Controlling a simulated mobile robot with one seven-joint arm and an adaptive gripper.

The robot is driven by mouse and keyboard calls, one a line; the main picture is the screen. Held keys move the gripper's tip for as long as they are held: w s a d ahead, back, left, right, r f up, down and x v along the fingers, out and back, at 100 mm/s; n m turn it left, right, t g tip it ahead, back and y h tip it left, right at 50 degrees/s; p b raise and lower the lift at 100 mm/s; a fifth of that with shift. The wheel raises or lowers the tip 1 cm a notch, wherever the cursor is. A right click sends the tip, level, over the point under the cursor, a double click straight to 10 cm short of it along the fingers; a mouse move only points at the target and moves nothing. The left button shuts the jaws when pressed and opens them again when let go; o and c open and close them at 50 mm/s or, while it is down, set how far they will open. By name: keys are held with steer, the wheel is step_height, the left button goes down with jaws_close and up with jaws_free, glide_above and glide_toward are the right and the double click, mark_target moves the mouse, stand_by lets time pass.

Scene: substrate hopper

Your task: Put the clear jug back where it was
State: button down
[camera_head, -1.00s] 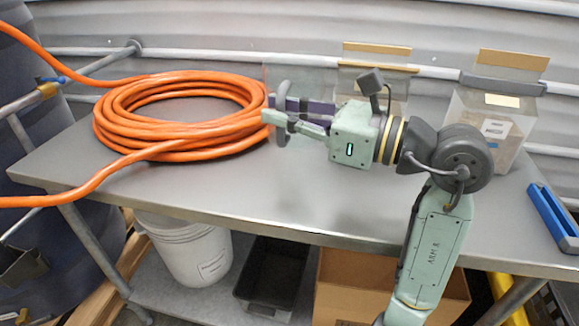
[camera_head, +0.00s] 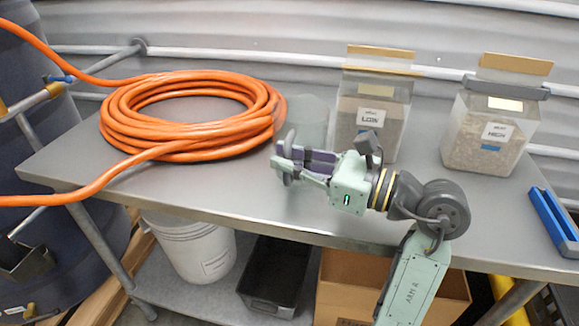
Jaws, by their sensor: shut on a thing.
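The clear jug (camera_head: 306,115) is see-through and faint, just right of the hose coil, and looks upright. Its grey handle (camera_head: 291,139) faces the front. My gripper (camera_head: 284,165) reaches in from the right and is shut on the jug at its handle. The fingers hide the lower part of the handle. I cannot tell whether the jug's base touches the table (camera_head: 230,197).
A coil of orange hose (camera_head: 125,127) lies close left of the jug. A clear bin labelled LOW (camera_head: 370,135) stands behind my gripper, and one labelled HIGH (camera_head: 482,145) farther right. A blue tool (camera_head: 553,217) lies at the right edge.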

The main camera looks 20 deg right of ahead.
steer(key=shift+f, duration=1.05)
steer(key=shift+f+b, duration=0.3)
steer(key=shift+b, duration=0.25)
steer(key=c, duration=1.7)
jaws_free()
steer(key=shift+r, duration=0.1)
steer(key=shift+r+p, duration=0.15)
steer(key=shift+p, duration=0.3)
steer(key=shift+r+p, duration=0.15)
steer(key=shift+p, duration=0.45)
steer(key=b+v, duration=0.1)
steer(key=v, duration=0.1)
steer(key=b+v, duration=0.1)
steer(key=v, duration=0.2)
steer(key=f+b+v, duration=0.1)
steer(key=b+v, duration=0.1)
steer(key=v, duration=0.1)
steer(key=shift+d, duration=0.1)
steer(key=r, duration=0.8)
steer(key=shift+w+a+r+b, duration=0.25)
steer(key=shift+b, duration=0.15)
